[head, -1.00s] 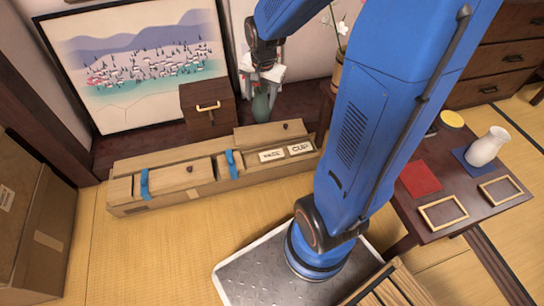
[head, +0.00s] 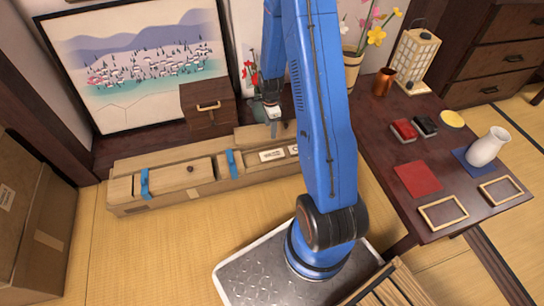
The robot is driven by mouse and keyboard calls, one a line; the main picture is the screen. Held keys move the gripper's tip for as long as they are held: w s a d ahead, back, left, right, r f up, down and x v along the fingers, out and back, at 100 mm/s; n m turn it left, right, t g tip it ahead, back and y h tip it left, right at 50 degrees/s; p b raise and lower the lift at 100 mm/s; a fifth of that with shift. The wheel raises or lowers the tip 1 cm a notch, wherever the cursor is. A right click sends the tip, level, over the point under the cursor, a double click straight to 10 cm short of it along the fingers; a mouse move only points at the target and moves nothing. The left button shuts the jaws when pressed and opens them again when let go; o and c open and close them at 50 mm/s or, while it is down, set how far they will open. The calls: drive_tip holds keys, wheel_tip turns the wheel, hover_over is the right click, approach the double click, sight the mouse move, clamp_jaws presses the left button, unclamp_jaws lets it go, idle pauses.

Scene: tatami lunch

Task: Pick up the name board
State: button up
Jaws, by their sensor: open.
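I see no board that I can clearly tell as the name board. Two small pale labelled plates sit in the right section of the long wooden box (head: 165,205). The left plate (head: 271,155) shows whole. The right plate (head: 293,149) is partly hidden behind my blue arm. My gripper (head: 273,117) points down over the back right part of the box, close above its raised lid. It is small in the view, and nothing shows between its fingers. It is open.
A brown drawer chest (head: 207,105) stands left of my gripper, with a framed picture (head: 130,115) behind. Red flowers (head: 252,68) are close beside the arm. The dark table (head: 440,200) at right carries a white vase (head: 488,147), a red square and two frames. Tatami at front left is clear.

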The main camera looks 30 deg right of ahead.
drive_tip(key=f, duration=0.2)
hover_over(272, 154)
wheel_tip(272, 154, down, 12)
drive_tip(key=shift+a+r, duration=0.15)
drive_tip(key=shift+r, duration=0.1)
drive_tip(key=shift+s+f, duration=0.1)
drive_tip(key=shift+f, duration=2.5)
drive_tip(key=c, duration=0.8)
